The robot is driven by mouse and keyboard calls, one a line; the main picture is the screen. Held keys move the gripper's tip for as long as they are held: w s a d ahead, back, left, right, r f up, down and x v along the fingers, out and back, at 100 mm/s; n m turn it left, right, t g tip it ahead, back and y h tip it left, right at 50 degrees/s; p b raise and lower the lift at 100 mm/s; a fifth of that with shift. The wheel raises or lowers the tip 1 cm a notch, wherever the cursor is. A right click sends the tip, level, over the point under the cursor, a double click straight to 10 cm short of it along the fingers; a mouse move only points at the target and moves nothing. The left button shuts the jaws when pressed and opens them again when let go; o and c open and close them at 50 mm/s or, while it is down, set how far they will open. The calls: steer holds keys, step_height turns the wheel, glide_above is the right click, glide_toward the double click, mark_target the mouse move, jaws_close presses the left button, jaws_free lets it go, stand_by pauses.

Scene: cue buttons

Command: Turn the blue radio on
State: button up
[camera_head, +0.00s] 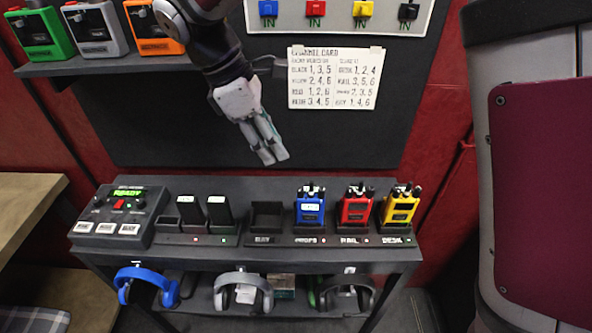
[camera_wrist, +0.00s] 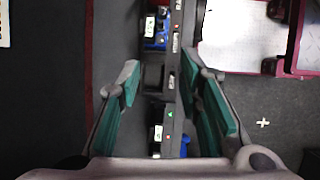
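The blue radio (camera_head: 310,207) stands upright in its charging slot on the dark shelf, right of the empty slot. Its dark knobs and antenna stubs face up, and a pale label is on its upper part. In the wrist view the blue radio (camera_wrist: 155,42) shows at the top, beyond the fingertips. My gripper (camera_head: 272,157) hangs above and a little left of the radio, apart from it. In the wrist view my gripper (camera_wrist: 160,78) has its teal-padded fingers spread with nothing held between them.
A red radio (camera_head: 356,209) and a yellow radio (camera_head: 399,208) stand close to the right. An empty slot (camera_head: 268,216), batteries (camera_head: 219,210) and a control box (camera_head: 121,214) are to the left. Headsets (camera_head: 243,290) hang below. A lettered card (camera_head: 334,78) is on the wall.

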mark_target(301, 189)
steer(key=p+x, duration=0.1)
steer(key=x, duration=1.2)
steer(key=shift+f+p, duration=0.15)
steer(key=shift+p, duration=0.25)
jaws_close()
